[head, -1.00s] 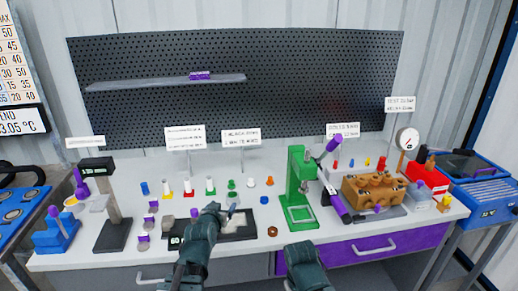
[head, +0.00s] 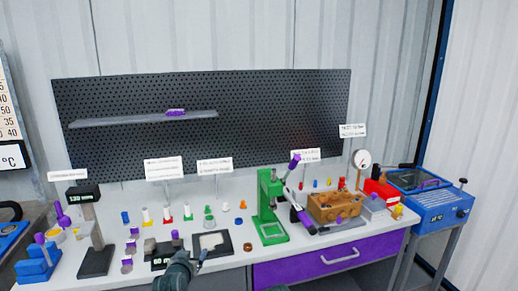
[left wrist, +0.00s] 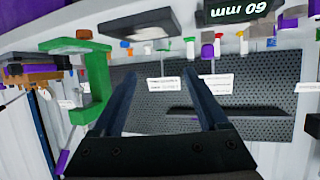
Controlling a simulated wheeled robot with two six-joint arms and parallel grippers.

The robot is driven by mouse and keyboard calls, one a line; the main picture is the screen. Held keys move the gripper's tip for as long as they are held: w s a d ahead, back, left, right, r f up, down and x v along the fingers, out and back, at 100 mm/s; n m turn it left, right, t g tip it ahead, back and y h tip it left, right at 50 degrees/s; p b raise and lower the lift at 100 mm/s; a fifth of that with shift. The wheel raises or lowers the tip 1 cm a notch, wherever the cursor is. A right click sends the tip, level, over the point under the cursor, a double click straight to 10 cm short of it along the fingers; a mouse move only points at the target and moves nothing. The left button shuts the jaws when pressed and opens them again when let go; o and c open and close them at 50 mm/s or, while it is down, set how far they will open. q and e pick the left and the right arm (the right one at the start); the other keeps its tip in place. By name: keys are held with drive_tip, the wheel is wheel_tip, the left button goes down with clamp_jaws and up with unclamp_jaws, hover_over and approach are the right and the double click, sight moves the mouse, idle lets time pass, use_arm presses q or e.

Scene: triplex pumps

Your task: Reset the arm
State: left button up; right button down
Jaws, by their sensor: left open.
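My left gripper (head: 202,257) is low in the head view, over the front of the bench by a black tray (head: 226,248) with a pale plate on it. In the left wrist view, which is upside down, its two dark fingers (left wrist: 160,75) are spread apart with nothing between them.
A green press (head: 267,205) stands right of my left gripper. A brown pump block (head: 336,206) is further right, with a gauge (head: 362,159) behind. Small coloured parts stand in rows behind the gripper. A black display stand (head: 92,232) is at left.

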use_arm(q)
drive_tip(key=s+d+f+m+g+h+p, duration=0.1)
drive_tip(key=s+d+f+m+g+p, duration=0.15)
drive_tip(key=s+d+f+g, duration=0.6)
drive_tip(key=s+d+g+y+p, duration=0.1)
drive_tip(key=s+d+g, duration=0.1)
drive_tip(key=s, duration=0.6)
drive_tip(key=s+d+m+g+y+p, duration=0.1)
drive_tip(key=s+d+g, duration=0.2)
drive_tip(key=s, duration=0.5)
drive_tip(key=shift+s+d, duration=0.15)
drive_tip(key=shift+d, duration=0.6)
use_arm(e)
drive_tip(key=r, duration=0.5)
drive_tip(key=shift+s, duration=0.4)
